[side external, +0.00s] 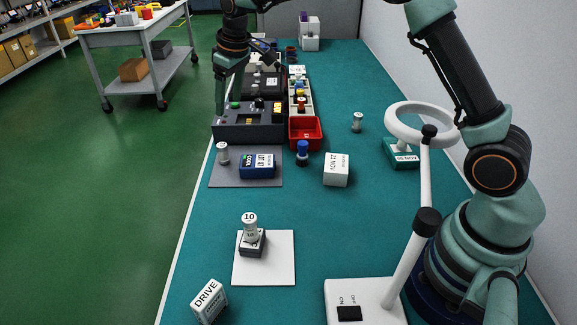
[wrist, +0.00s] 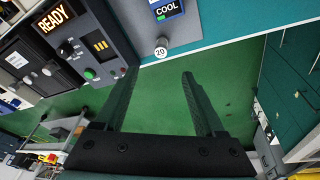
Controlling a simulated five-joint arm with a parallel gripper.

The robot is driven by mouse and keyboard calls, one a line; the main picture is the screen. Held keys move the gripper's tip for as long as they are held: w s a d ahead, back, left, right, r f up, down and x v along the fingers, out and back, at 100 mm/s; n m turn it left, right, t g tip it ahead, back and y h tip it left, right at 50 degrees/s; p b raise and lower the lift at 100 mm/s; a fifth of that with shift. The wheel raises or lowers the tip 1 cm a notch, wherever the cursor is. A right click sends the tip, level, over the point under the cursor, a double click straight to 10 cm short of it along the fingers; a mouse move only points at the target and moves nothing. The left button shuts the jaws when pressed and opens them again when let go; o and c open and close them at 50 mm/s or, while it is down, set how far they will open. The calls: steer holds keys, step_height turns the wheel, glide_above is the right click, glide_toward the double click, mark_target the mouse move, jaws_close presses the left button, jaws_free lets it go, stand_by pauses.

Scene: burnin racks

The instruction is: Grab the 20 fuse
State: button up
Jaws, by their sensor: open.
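The 20 fuse (wrist: 160,48) shows its round white top, marked 20, at the edge of a grey mat in the wrist view. In the side view it appears to be the pale upright fuse (side external: 222,155) at the left of the grey mat, its label unreadable there. My gripper (side external: 230,108) hangs by the dark panel box behind that mat. In the wrist view my gripper (wrist: 159,75) is open and empty, fingers pointing towards the fuse. The fuse's top lies just beyond the fingertips and roughly centred between them, apart from both.
A blue meter (side external: 257,166) stands right of the fuse on the grey mat (side external: 228,181). The dark box (side external: 250,128) stands close behind. A fuse marked 10 (side external: 250,222) stands on a dark block on a white mat. A ring lamp (side external: 421,215) stands at right.

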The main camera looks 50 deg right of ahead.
glide_toward(222, 145)
steer(key=shift+n, duration=0.3)
steer(key=x, duration=1.1)
jaws_close()
